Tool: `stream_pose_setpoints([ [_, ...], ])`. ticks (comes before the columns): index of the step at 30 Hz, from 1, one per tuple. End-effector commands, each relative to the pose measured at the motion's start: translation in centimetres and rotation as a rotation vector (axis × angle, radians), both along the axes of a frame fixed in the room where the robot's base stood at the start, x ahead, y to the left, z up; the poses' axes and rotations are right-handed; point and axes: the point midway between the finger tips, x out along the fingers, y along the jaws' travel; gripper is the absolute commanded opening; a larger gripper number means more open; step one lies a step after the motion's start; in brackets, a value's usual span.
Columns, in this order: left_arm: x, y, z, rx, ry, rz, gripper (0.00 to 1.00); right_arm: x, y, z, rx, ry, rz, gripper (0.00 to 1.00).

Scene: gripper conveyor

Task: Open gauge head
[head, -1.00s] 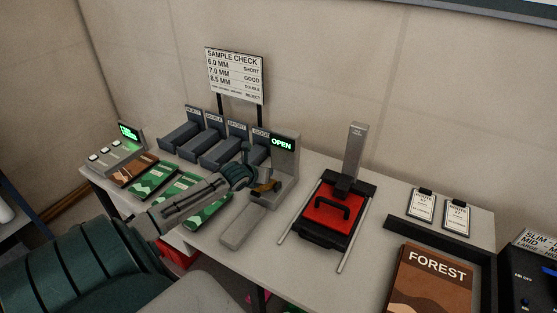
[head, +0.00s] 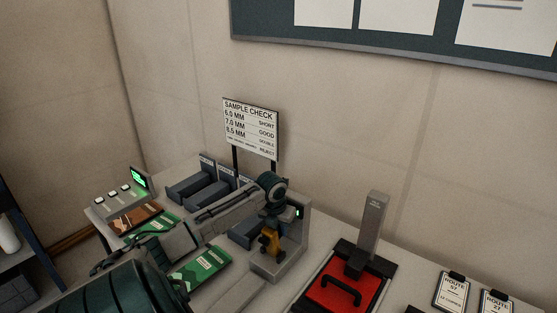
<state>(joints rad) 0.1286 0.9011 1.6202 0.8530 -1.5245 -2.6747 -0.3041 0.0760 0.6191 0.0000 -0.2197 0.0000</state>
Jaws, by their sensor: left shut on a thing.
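The gauge (head: 298,235) is a grey stand on the bench, with a small green display that my left arm partly covers. My left gripper (head: 270,246) points down in front of the stand, with orange parts at its lower end. It is shut on the gauge head, which is mostly hidden by the jaws, low over the gauge's base. I cannot tell how far the head is raised. My right gripper is not in view.
A red press plate with a black handle (head: 341,291) and grey post (head: 368,230) stands to the right. Dark labelled bins (head: 190,188) and the sample check sign (head: 250,128) are behind. Green packets (head: 200,270) lie left, and route clipboards (head: 452,290) lie far right.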

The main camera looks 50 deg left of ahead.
Motion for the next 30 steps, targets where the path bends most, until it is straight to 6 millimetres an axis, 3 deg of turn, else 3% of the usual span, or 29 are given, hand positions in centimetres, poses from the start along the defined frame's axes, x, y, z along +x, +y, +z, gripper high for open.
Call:
stream_pose_setpoints([
  [7,0.3,-0.4,-0.4,-0.021,0.053,0.000,0.00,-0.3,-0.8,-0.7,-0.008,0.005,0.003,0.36],
  [20,0.2,-0.5,-0.4,-0.024,0.064,0.000,0.00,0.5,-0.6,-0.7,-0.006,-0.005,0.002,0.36],
  [21,0.2,-0.5,-0.5,-0.024,0.064,0.000,0.18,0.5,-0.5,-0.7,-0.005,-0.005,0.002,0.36],
  [24,0.2,-0.4,-0.4,-0.022,0.064,0.000,0.34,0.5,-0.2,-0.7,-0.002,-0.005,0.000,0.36],
  [30,0.2,-0.3,-0.4,-0.019,0.064,0.000,0.34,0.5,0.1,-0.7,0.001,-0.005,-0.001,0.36],
])
